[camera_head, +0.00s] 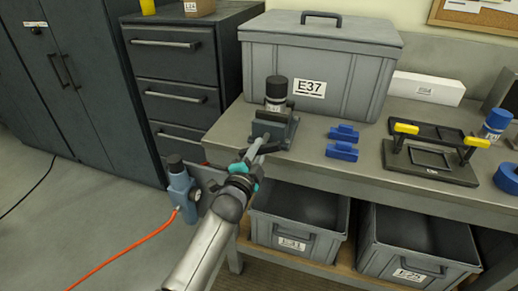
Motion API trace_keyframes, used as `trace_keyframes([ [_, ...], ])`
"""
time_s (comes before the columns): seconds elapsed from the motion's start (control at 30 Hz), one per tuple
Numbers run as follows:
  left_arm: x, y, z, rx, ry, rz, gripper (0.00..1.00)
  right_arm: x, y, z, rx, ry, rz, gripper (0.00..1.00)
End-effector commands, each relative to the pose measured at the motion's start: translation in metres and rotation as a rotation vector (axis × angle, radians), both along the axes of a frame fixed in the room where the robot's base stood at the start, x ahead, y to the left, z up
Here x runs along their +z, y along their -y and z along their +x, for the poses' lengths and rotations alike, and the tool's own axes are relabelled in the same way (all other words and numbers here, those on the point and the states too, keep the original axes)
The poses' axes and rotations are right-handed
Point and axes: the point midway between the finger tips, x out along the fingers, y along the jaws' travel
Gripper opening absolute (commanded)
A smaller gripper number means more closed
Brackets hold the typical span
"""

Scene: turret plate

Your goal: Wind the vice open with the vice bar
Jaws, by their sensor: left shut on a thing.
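The vice (288,132) is a small blue-grey block at the left front corner of the workbench. A dark-capped cylinder with a white label (276,92) stands upright in or on it. My left gripper (257,150), with teal parts behind its fingers, reaches up from below to the front of the vice. It is shut at a dark bar (268,147), which looks like the vice bar. The fingers and wrist hide much of the bar, and I cannot tell its full angle. My right gripper is not in view.
A lidded grey crate (318,70) stands behind the vice. Blue blocks (342,151) and a black fixture with yellow clamps (431,163) lie to the right. A blue device with an orange hose (181,190) is left of my arm. Open bins (293,238) sit below.

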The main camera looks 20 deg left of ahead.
Motion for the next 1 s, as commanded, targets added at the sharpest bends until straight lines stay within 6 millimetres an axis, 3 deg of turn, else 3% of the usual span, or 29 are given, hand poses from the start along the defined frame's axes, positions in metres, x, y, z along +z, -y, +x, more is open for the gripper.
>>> trace_keyframes([
  [1.0,0.004,0.001,0.002,-0.003,-0.026,-0.933,0.00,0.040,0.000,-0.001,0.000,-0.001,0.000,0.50],
])
